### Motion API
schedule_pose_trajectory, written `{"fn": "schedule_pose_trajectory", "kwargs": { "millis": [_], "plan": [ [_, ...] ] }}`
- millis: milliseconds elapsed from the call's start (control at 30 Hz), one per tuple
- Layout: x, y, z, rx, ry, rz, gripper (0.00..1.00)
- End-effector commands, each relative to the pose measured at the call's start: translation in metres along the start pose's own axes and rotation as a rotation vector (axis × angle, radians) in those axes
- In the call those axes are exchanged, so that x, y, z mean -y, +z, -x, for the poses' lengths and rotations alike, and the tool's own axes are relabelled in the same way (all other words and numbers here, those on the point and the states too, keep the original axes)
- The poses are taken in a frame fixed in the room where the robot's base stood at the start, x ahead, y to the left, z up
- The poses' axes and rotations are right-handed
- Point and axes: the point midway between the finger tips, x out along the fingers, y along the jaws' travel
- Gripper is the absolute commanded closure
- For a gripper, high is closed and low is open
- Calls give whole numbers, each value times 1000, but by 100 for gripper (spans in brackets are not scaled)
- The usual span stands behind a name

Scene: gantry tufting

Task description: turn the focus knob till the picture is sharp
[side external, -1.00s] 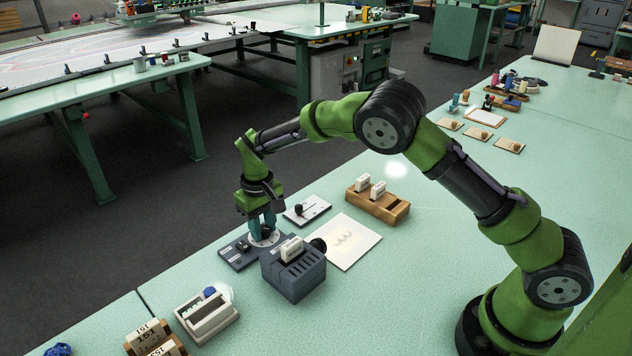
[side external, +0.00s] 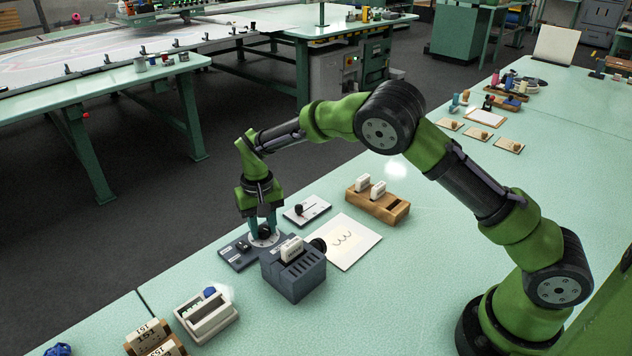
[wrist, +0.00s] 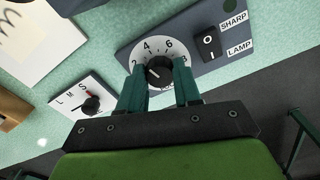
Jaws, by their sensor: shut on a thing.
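The focus knob (wrist: 159,70) is black with a white pointer line, on a white dial numbered 2, 4, 6 and partly hidden beyond. It also shows in the side external view (side external: 264,231), on a dark panel (side external: 236,255). My gripper (wrist: 160,86) is shut on the knob, with a green finger on each side; it points down there in the side view (side external: 265,228). The grey projector (side external: 293,272) stands beside the panel with a white slide in its top. The picture, a dark wavy line on the white screen card (side external: 360,257), looks crisp.
A black rocker switch (wrist: 209,42) sits beside the dial near SHARP and LAMP labels. A white plate with an L, M, S selector (wrist: 90,104) lies close by. A wooden slide rack (side external: 378,205) and a white tray (side external: 206,315) flank the area.

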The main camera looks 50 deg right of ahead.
Motion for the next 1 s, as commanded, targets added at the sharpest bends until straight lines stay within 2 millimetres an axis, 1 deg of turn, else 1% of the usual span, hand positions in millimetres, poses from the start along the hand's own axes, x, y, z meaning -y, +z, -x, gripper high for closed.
{"fn": "schedule_pose_trajectory", "kwargs": {
  "millis": [67,100,267,533,667,767,867,1000],
  "plan": [
    [0,0,2,-1,-1,0,97],
    [0,0,2,-1,-1,0,65],
    [0,0,1,-1,-1,1,41],
    [0,0,1,-1,0,1,41],
    [0,0,9,-2,-1,1,41],
    [1,-1,25,-4,-3,1,41],
    [1,-1,48,-5,-4,2,41],
    [0,-1,82,-5,-3,1,41]
  ]
}}
